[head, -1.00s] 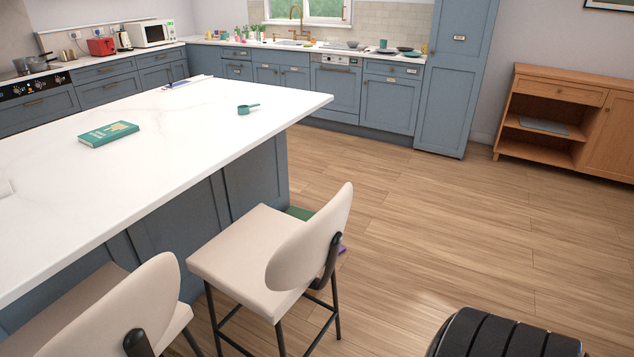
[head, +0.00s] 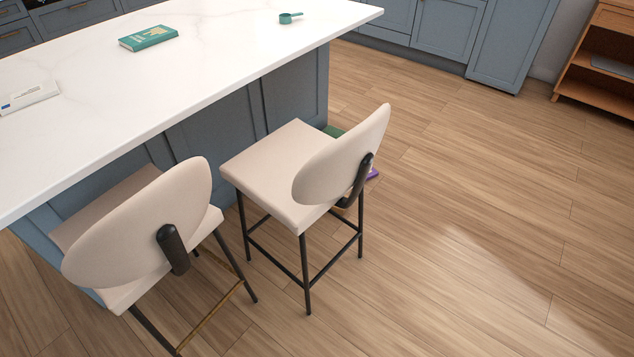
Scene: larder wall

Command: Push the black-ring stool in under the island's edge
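The black-ring stool (head: 262,168) stands upright at the middle of the view. It has a beige seat, an oval beige backrest (head: 345,155), black legs and a black foot ring (head: 335,262). Its backrest faces away from the island, toward the lower right. The seat shows beside the island's white worktop edge (head: 225,107), with blue-grey panels behind it. I cannot tell whether any of the seat lies under the overhang. Neither gripper is in view.
A similar stool with a brass-coloured foot ring (head: 212,318) stands close on the left. Green (head: 334,131) and purple (head: 373,174) items lie on the floor behind the black-ring stool, partly hidden. A book (head: 148,38) and green scoop (head: 290,17) lie on the worktop. Floor at right is clear.

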